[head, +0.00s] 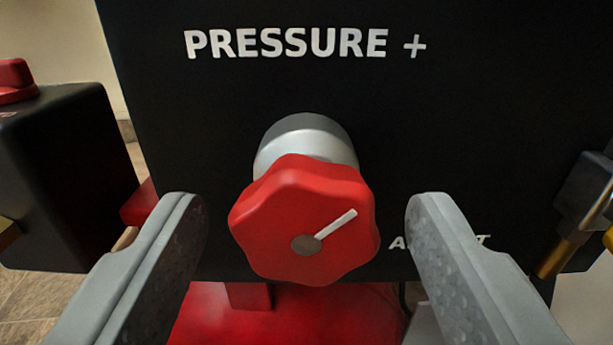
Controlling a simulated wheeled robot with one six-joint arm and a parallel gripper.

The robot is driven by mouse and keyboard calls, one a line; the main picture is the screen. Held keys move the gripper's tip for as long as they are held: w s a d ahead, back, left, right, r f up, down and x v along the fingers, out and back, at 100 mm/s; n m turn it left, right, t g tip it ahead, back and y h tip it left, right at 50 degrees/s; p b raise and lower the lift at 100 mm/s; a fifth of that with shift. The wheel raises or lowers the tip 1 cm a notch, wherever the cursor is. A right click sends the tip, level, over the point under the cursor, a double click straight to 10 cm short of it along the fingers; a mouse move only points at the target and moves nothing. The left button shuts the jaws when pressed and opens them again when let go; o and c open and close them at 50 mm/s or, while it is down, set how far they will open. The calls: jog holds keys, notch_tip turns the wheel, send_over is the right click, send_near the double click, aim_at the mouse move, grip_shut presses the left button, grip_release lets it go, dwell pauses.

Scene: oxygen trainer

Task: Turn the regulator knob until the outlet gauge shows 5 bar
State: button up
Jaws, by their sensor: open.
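The red lobed regulator knob (290,210) sits on a silver collar (305,140) that stands out from a black panel (480,120). A white pointer line on the knob's face points to the upper right. My gripper (300,225) is open, with one grey finger on each side of the knob. There is a gap between each finger and the knob, and neither finger appears to touch it. The panel reads "PRESSURE +" above the knob. A lower label is partly hidden by my right finger. The outlet gauge is not in view.
A black box (65,175) with a red knob (15,80) on top stands at the left. A dark fitting with a brass-coloured end (553,260) is at the right edge. A red surface (300,320) lies below the panel.

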jog(key=shift+w, duration=0.25)
jog(key=c, duration=1)
jog(key=shift+o, duration=0.2)
